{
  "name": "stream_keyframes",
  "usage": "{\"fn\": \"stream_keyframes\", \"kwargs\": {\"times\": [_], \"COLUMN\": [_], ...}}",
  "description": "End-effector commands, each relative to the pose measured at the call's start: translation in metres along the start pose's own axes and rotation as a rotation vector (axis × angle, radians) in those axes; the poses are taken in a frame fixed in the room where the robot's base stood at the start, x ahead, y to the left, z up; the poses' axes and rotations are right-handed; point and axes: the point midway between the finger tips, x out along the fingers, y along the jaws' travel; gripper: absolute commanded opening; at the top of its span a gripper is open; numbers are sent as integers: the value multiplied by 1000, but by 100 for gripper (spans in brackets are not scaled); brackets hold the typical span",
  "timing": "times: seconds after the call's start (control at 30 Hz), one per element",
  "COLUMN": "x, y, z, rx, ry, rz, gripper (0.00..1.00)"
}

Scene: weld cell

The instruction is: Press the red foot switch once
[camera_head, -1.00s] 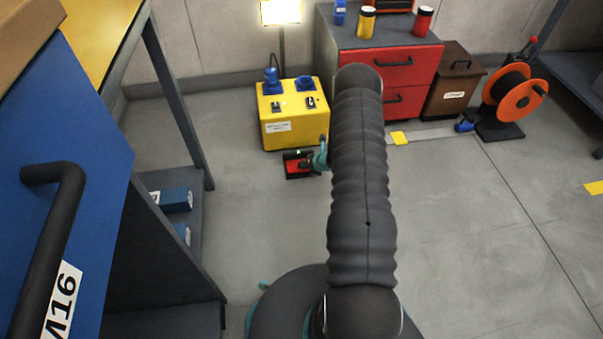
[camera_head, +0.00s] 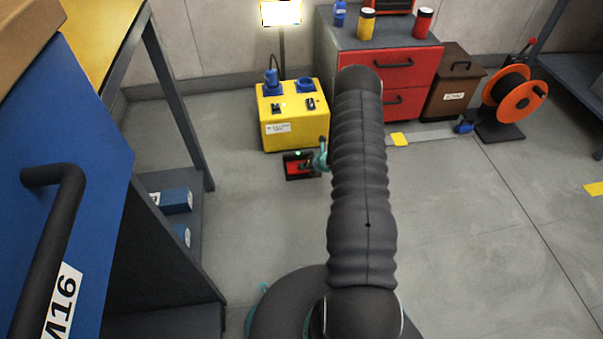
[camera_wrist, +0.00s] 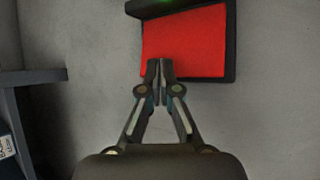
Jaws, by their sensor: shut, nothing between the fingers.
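The red foot switch (camera_head: 299,174) sits on the floor in front of the yellow box, partly hidden by the end of my arm in the head view. In the wrist view its red pedal (camera_wrist: 195,40) lies in a dark frame with a raised right edge, and a green light glows at its far end. My gripper (camera_wrist: 160,64) is shut and empty. Its fingertips overlap the near left part of the pedal in the wrist view. I cannot tell whether they touch it. In the head view my gripper (camera_head: 306,165) is small and dark over the switch.
A yellow box (camera_head: 290,128) with blue sockets stands just behind the switch. A red drawer cabinet (camera_head: 395,72), a brown bin (camera_head: 452,90) and an orange reel (camera_head: 519,95) stand along the back. A blue cabinet door (camera_head: 80,200) and bench are at left. Floor at right is mostly clear.

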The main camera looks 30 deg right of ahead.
Motion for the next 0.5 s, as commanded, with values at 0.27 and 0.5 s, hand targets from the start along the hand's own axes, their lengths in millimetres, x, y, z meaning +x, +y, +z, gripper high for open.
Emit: {"fn": "stream_keyframes", "kwargs": {"times": [0.27, 0.5], "x": [2, 6], "y": [-1, -5], "z": [-1, -5], "rx": [0, 0], "ry": [0, 0], "rz": [0, 0], "gripper": [0, 0]}}
